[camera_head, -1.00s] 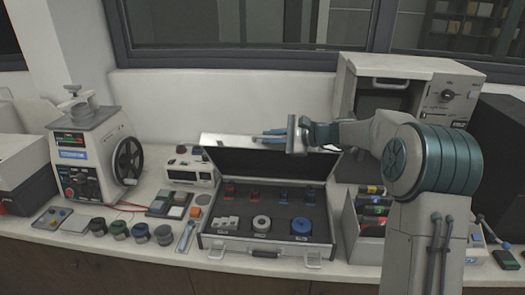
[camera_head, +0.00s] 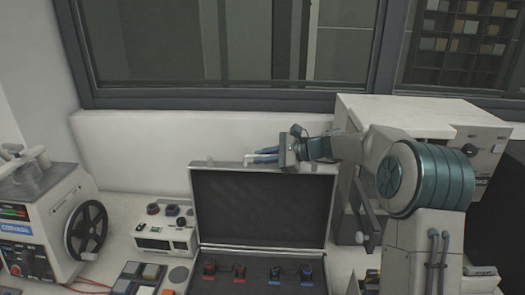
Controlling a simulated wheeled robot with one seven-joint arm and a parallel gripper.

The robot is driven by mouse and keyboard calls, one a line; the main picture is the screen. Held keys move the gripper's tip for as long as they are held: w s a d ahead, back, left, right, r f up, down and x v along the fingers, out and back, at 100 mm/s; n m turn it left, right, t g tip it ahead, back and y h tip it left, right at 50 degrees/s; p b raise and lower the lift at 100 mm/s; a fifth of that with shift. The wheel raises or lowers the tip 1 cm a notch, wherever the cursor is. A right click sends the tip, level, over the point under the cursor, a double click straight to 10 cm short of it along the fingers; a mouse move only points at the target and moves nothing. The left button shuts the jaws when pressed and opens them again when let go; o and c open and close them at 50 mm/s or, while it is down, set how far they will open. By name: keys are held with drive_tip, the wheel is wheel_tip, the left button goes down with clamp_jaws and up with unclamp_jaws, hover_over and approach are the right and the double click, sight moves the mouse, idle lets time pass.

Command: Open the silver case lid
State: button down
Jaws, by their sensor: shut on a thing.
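The silver case (camera_head: 215,252) stands on the counter, low in the picture, its front cut off by the lower edge. Its lid (camera_head: 262,206) stands open, close to upright, with the dark lining facing me. My gripper (camera_head: 256,157) is at the middle of the lid's top edge, coming from the right, with its blue fingers shut on the lid there. The exact contact is small and partly hidden by the fingers. Several red and blue parts (camera_head: 239,271) sit in the dark insert of the case.
A machine with a black handwheel (camera_head: 86,230) stands at the left. A small white meter (camera_head: 165,236) is left of the case. A large grey cabinet (camera_head: 420,118) stands behind my arm at the right. The wall and window sill are close behind the lid.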

drive_tip(key=shift+w+d+f, duration=0.1)
drive_tip(key=shift+w+f, duration=0.15)
drive_tip(key=shift+w, duration=0.2)
drive_tip(key=shift+s, duration=0.1)
drive_tip(key=c, duration=1.5)
unclamp_jaws()
